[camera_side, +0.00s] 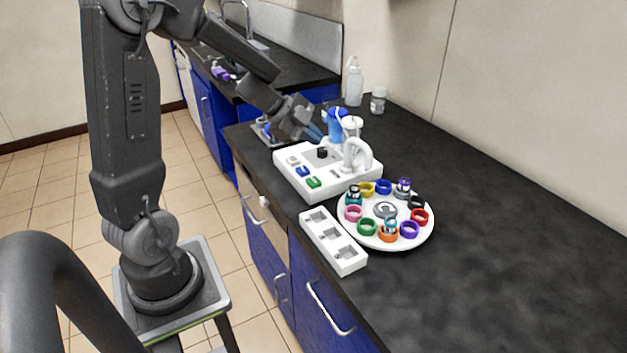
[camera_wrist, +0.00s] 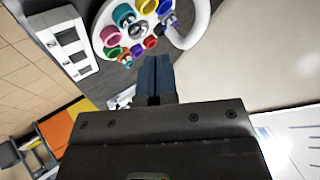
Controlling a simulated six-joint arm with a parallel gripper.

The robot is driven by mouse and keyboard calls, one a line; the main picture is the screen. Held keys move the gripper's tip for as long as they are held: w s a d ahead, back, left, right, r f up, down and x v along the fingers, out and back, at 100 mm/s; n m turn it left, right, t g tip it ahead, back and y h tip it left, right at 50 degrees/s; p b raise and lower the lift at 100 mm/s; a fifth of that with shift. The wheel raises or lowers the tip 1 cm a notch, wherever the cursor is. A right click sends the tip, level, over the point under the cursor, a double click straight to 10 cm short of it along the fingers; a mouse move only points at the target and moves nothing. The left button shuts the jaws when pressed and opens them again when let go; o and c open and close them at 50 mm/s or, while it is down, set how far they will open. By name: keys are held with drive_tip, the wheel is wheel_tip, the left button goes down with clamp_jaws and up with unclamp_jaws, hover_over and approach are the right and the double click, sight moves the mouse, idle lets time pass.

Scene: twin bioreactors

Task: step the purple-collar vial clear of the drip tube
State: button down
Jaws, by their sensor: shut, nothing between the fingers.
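A white round carousel (camera_side: 429,228) with a ring of coloured collars sits on the dark counter. A small vial with a purple collar (camera_side: 403,186) stands upright at its far right side. My gripper (camera_side: 318,134) is shut and empty, above the block's back part close to a black knob (camera_side: 322,153). Its closed blue fingers also show in the wrist view (camera_wrist: 155,75). I cannot tell whether they touch the knob.
Blue (camera_side: 302,171) and green (camera_side: 314,182) buttons sit on the block's front. A white rack (camera_side: 335,245) lies beside the carousel. A blue-topped vessel (camera_side: 336,125) stands just behind my gripper. A bottle (camera_side: 354,85) and jar (camera_side: 378,100) stand at the wall. The right counter is clear.

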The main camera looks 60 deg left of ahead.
sight(313, 181)
drive_tip(key=shift+f, duration=0.15)
drive_tip(key=shift+f, duration=4.3)
drive_tip(key=shift+f, duration=0.4)
drive_tip(key=shift+f, duration=0.45)
drive_tip(key=shift+r, duration=3.4)
